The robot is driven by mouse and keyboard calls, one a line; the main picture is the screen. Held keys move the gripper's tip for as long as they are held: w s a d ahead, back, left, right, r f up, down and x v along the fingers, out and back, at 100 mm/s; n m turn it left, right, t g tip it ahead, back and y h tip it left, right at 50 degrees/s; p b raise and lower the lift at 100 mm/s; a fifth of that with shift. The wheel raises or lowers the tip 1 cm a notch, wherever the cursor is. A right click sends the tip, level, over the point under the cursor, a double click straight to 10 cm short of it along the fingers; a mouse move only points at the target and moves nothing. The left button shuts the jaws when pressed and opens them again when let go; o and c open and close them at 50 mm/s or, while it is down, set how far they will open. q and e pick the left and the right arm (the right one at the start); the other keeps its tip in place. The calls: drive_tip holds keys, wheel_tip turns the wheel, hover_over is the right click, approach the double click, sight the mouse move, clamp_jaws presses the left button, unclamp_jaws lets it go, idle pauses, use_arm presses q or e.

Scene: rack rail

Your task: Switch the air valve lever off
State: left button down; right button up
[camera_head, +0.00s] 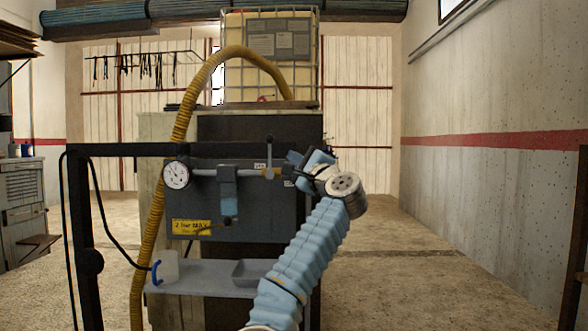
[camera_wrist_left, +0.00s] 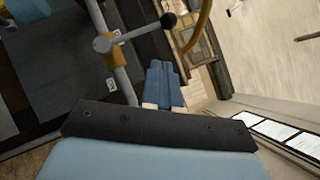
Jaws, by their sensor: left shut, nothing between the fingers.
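The air valve shows in the left wrist view as a brass body (camera_wrist_left: 116,60) on a grey pipe. Its grey lever (camera_wrist_left: 138,31) ends in a black knob and lies roughly crosswise to the pipe. My left gripper (camera_head: 298,159) is at the right end of the pipe, close to the valve. In the left wrist view its blue fingers (camera_wrist_left: 162,82) are shut and empty, apart from the lever in the picture. My right gripper is not in view.
A pressure gauge (camera_head: 177,175) and a blue regulator (camera_head: 228,188) sit on the pipe left of the valve. A yellow hose (camera_head: 160,200) arches over the panel. A grey shelf (camera_head: 205,282) is below. A black frame post (camera_head: 84,240) stands at left.

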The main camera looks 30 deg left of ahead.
use_arm(q)
drive_tip(key=b+v, duration=0.3)
drive_tip(key=v, duration=0.4)
drive_tip(key=shift+d+f, duration=0.3)
drive_tip(key=shift+d, duration=0.05)
